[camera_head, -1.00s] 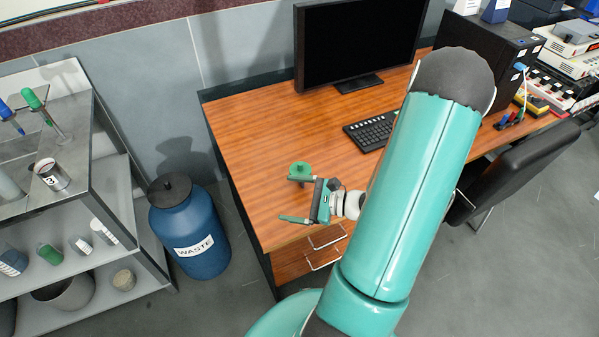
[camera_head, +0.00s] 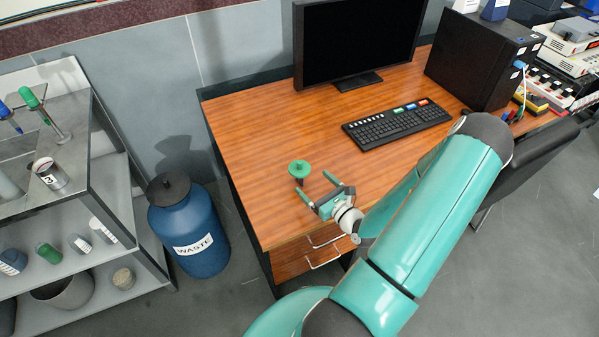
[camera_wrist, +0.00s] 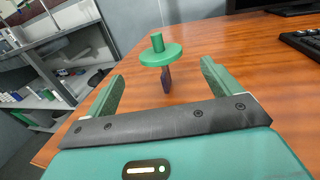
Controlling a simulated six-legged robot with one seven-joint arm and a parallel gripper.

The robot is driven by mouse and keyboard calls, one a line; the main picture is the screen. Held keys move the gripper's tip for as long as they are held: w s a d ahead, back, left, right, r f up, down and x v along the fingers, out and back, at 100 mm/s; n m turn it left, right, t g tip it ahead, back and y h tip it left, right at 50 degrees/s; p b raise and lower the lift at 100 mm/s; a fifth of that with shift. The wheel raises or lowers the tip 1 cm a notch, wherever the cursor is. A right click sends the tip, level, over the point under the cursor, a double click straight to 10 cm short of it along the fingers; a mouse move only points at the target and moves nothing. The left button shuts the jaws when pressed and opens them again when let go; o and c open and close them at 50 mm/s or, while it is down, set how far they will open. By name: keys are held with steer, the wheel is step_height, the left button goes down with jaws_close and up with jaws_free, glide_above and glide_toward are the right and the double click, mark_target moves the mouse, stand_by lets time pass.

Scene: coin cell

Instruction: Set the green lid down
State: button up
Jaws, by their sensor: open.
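The green lid (camera_head: 299,168) is a round disc with a knob on top. It is at the left part of the wooden desk, with a dark narrow piece below it. The lid also shows in the wrist view (camera_wrist: 160,55), ahead of my fingers and upright. Whether the dark piece touches the desk is hard to tell. My gripper (camera_head: 317,187) is open and empty, just to the lower right of the lid, with its fingers spread towards it. In the wrist view my gripper (camera_wrist: 162,85) shows a clear gap between its fingers, and the lid is beyond their tips.
The wooden desk (camera_head: 260,130) has free room around the lid. A keyboard (camera_head: 395,125) and a monitor (camera_head: 355,40) stand further back. A blue waste drum (camera_head: 188,230) is left of the desk, beside shelves (camera_head: 85,190). A dark chair (camera_head: 525,170) stands at the right.

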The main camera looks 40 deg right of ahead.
mark_target(305, 173)
steer(key=w, duration=0.6)
steer(key=shift+d, duration=0.3)
steer(key=shift+s, duration=0.1)
steer(key=c, duration=1.3)
steer(key=shift+o, duration=0.2)
steer(key=shift+r, duration=0.25)
